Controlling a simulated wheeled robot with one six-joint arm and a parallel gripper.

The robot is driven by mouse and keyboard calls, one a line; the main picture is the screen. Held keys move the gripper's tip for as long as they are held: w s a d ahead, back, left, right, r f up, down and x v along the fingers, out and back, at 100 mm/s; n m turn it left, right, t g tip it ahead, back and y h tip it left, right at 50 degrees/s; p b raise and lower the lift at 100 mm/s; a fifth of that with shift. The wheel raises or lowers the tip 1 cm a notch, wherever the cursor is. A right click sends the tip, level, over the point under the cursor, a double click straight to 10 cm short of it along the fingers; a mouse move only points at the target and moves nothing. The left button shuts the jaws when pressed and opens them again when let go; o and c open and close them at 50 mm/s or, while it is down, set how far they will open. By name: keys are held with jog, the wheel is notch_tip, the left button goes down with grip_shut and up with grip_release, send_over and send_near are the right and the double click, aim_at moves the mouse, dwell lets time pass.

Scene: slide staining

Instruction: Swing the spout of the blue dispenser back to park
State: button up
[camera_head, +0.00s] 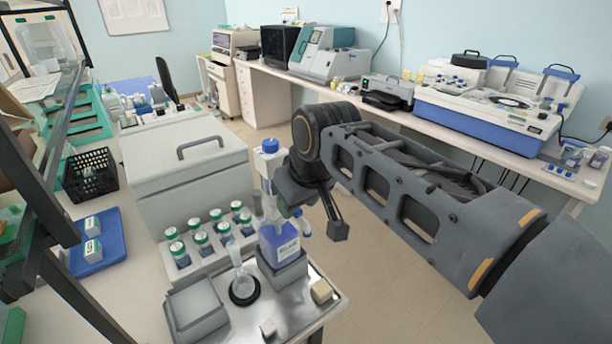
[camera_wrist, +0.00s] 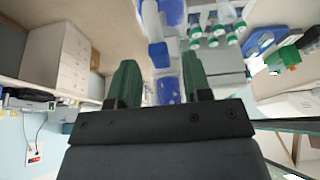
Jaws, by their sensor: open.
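The blue dispenser (camera_head: 279,240) is an upright bottle with a white label and blue liquid, topped by a tall clear pump with a blue cap (camera_head: 270,146). It stands on a grey block on the steel tray. A small blue-and-white part (camera_head: 303,222), possibly the spout, shows at its right side; its exact direction is unclear. My gripper (camera_head: 322,205) is beside the pump, on its right, with one finger pointing down. In the wrist view my gripper (camera_wrist: 161,80) is open, its green fingers on either side of blue dispenser parts (camera_wrist: 166,88). Contact cannot be told.
A glass flask (camera_head: 243,285) stands in a black ring left of the dispenser. Behind are a rack of green-capped bottles (camera_head: 202,240) and a large grey lidded box (camera_head: 185,165). Two small pale blocks lie on the steel tray (camera_head: 292,318). Floor is open to the right.

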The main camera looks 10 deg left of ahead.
jog(key=v, duration=1.2)
jog(key=shift+p, duration=0.35)
